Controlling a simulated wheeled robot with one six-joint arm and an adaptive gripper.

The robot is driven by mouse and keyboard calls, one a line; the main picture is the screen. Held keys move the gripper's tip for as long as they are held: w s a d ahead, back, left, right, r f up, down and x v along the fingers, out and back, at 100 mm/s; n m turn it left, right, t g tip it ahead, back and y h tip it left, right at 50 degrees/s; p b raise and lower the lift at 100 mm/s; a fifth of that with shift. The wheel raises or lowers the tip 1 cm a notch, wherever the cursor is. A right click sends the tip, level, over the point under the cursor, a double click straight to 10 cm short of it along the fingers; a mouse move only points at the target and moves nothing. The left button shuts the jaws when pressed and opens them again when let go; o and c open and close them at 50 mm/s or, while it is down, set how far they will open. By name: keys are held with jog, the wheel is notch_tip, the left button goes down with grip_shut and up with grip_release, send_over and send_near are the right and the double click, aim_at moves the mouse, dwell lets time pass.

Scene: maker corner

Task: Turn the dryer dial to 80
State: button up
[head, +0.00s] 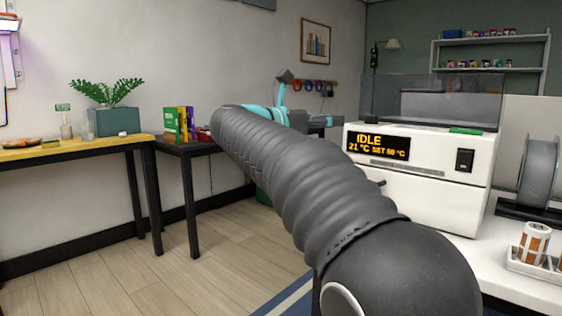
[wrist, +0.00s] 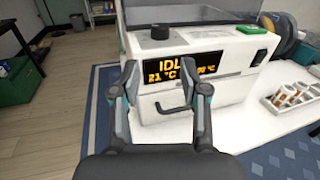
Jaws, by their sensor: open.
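The dryer (head: 425,200) is a white box on the white bench; it also shows in the wrist view (wrist: 236,92). Its orange display (head: 378,147) reads IDLE, 21 °C, and a set value that looks like 60 °C. The black round dial (wrist: 159,32) stands on the dryer's upper left, above the display.
A dark handle (wrist: 174,108) sticks out of the dryer's front. A rocker switch (head: 464,160) is right of the display. A clear lid (head: 432,98) covers the top; a green item (wrist: 252,28) lies there. A spool (head: 540,172) and cup tray (head: 534,268) stand right.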

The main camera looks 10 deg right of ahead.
jog(key=a+r+n+t+y+p, duration=0.25)
jog(key=n+t+y, duration=0.2)
jog(key=n, duration=0.35)
jog(key=s+a+r+n+t+y+p, duration=0.1)
jog(key=a+r+n+t+y, duration=0.15)
jog(key=n+t, duration=0.4)
jog(key=a+r+n+t+y+p, duration=0.1)
jog(key=r+n+t+y, duration=0.25)
jog(key=n, duration=0.65)
jog(key=s+a+f+n+g+y+p, duration=0.3)
jog(key=s+a+f+n+g+y, duration=0.3)
jog(key=f+n, duration=0.8)
jog(key=shift+s+f+n+y, duration=0.2)
jog(key=shift+s+n+y, duration=0.95)
jog(key=shift+s, duration=0.95)
